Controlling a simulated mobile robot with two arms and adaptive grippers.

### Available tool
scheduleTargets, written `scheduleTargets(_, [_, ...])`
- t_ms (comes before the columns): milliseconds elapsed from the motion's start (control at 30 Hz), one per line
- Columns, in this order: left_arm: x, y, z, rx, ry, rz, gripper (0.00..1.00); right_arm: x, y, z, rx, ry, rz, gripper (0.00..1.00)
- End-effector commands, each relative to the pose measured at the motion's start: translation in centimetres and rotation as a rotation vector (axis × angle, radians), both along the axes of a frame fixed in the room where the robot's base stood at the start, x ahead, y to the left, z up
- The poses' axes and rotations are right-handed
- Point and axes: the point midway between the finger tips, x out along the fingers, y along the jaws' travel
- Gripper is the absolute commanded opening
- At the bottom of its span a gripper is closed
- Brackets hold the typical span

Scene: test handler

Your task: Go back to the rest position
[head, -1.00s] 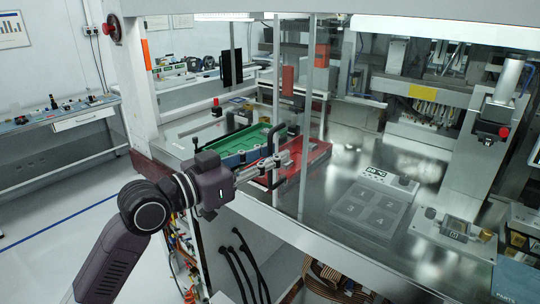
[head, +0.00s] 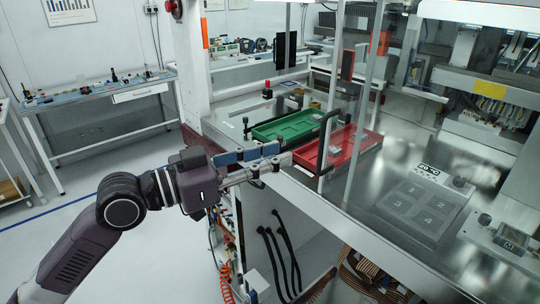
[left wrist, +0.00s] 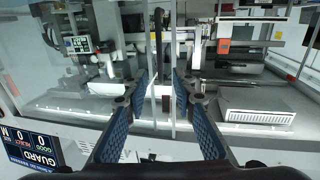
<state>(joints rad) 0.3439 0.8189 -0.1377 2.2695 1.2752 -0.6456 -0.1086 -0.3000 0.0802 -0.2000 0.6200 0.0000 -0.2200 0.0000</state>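My left gripper (head: 282,157) reaches in from the left in the head view. It is open and empty, its blue-padded fingers spread apart. In the left wrist view my left gripper (left wrist: 162,80) has a clear gap between its fingertips. The black door handle (head: 324,150) stands upright just beyond the fingertips, apart from them. In the left wrist view the black handle (left wrist: 158,50) lies between the fingers, ahead of them. My right gripper is in no view.
Behind the glass door are a green tray (head: 262,132), a red tray (head: 369,143) and a numbered plate (head: 425,207). A side bench (head: 100,104) stands at the left. Black cables (head: 280,245) hang below the counter. Floor at the left is free.

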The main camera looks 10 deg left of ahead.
Motion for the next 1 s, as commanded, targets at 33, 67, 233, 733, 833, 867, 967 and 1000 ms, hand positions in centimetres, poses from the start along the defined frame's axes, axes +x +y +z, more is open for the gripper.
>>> scheduleTargets(33, [-0.1, 0.1, 0.0, 0.001, 0.001, 0.000, 0.25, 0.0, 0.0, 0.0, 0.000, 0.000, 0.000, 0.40])
scheduleTargets(67, [-0.1, 0.1, 0.0, 0.001, 0.001, 0.000, 0.25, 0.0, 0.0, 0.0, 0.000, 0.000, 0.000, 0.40])
scheduleTargets(233, [-0.1, 0.1, 0.0, 0.000, 0.000, 0.000, 0.25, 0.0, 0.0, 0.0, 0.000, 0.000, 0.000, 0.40])
scheduleTargets(733, [8.9, 7.6, -12.7, -0.041, 0.170, 0.262, 0.25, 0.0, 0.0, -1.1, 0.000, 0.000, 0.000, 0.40])
scheduleTargets(833, [10.8, 10.3, -18.6, -0.033, 0.240, 0.353, 0.25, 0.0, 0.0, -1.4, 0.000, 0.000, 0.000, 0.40])
scheduleTargets(867, [11.2, 11.1, -20.5, -0.029, 0.260, 0.378, 0.25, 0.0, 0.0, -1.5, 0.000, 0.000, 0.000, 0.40])
scheduleTargets(967, [11.8, 13.3, -26.9, -0.007, 0.332, 0.457, 0.25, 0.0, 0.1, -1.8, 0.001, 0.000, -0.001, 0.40])
scheduleTargets(1000, [11.9, 14.2, -29.5, 0.005, 0.361, 0.485, 0.25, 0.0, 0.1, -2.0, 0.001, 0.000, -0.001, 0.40])
